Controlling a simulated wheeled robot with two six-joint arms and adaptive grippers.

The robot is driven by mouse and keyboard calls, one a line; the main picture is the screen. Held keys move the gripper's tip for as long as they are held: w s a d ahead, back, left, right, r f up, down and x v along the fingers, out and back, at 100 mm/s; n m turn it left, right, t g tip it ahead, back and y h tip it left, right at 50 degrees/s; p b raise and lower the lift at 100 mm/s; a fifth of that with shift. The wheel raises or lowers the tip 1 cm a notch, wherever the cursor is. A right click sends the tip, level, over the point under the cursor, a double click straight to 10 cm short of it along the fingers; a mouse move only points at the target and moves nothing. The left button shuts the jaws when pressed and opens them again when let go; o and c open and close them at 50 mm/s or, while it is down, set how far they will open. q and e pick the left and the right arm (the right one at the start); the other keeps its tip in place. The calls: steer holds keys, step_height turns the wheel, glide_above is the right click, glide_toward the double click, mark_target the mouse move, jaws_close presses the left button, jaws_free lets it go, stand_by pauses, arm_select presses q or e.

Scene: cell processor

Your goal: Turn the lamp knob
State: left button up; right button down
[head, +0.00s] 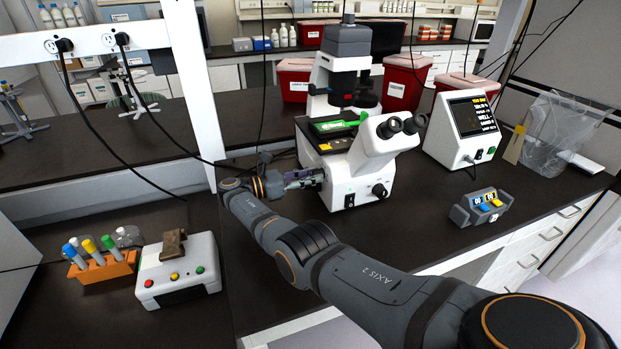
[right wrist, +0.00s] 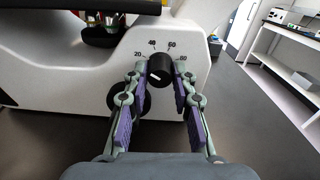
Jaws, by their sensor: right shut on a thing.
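The lamp knob (right wrist: 160,68) is a round black dial on the white microscope base (right wrist: 95,75). Printed marks 20, 40, 60 and 80 arc around it, and its white pointer line is at its lower left. My right gripper (right wrist: 161,72) has its purple-padded fingers on both sides of the knob, shut on it. In the head view, the white microscope (head: 375,150) stands on the dark bench, and my right gripper (head: 312,178) is at the left side of its base. The gripped knob is hidden there. My left gripper is out of view.
A screen unit (head: 463,125) and a small grey holder (head: 481,207) stand right of the microscope. A white button box (head: 178,270) and an orange tube rack (head: 103,268) are at the left. Another round black part (right wrist: 140,100) is partly behind the left finger. Black cables hang down.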

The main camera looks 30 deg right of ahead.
steer(key=shift+m+b, duration=5.45)
steer(key=shift+m, duration=2.75)
steer(key=c, duration=1.1)
jaws_free()
steer(key=v, duration=0.7)
steer(key=shift+a, duration=0.2)
